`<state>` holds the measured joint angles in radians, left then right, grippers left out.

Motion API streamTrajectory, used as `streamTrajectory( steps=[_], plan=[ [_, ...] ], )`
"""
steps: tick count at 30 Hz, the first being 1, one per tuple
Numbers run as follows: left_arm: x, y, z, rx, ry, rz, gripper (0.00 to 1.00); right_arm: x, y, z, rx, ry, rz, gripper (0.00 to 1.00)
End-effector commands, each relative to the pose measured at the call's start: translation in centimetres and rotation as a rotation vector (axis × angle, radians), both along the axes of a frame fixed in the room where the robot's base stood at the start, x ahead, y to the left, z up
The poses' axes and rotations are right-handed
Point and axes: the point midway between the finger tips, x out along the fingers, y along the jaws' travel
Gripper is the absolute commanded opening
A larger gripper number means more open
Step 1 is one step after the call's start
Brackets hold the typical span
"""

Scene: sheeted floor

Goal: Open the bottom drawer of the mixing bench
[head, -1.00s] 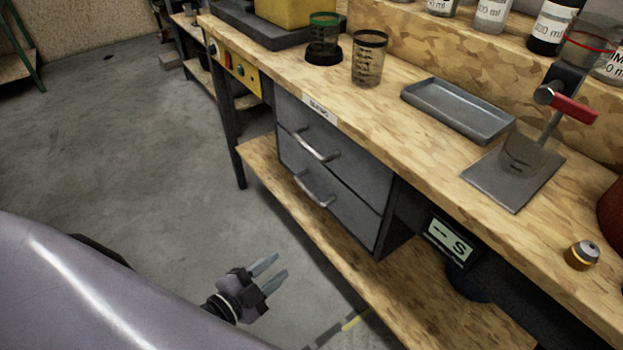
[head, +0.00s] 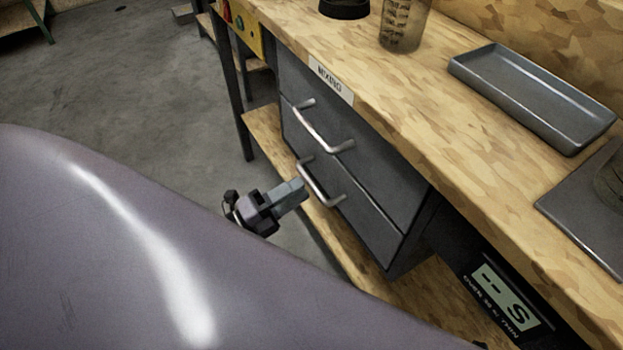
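The mixing bench carries a grey two-drawer unit under its wooden top, with a white "MIXING" label (head: 331,80) on the edge above. The bottom drawer (head: 368,212) looks closed, its front in line with the top drawer (head: 375,152). The bottom drawer's silver bar handle (head: 318,182) shows in the head view. My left gripper (head: 297,189) points at this handle from the left, its fingertips right beside the bar. Its fingers overlap in this view, so their gap and any contact with the handle cannot be told. My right gripper is not in view.
The top drawer's handle (head: 322,127) juts out just above. A wooden lower shelf (head: 262,128) runs under the drawers. A grey tray (head: 530,97) and a clear beaker (head: 404,22) stand on the bench top. A scale display (head: 503,298) is at the lower right. Open concrete floor lies left.

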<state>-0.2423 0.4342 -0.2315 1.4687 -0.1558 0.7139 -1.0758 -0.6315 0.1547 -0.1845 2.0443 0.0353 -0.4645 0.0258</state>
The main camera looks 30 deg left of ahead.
Motion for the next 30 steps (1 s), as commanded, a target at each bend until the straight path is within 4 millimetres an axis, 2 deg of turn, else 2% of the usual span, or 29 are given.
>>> streamTrajectory(
  steps=[3,9,19,22,30],
  plan=[
    [1.6,-0.9,0.4,-0.002,-0.001,0.001,0.35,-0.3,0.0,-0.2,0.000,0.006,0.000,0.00],
    [3.2,-1.9,0.7,-0.002,0.000,0.001,0.35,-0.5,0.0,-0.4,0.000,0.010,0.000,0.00],
    [3.5,-2.1,0.8,-0.002,0.003,0.000,0.35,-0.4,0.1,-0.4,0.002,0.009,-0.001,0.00],
    [3.5,-2.1,0.8,-0.002,0.003,0.001,0.02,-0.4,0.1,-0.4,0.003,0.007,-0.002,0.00],
    [3.4,-2.0,0.8,-0.003,0.004,0.001,0.00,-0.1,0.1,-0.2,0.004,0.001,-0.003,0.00]
  ],
)
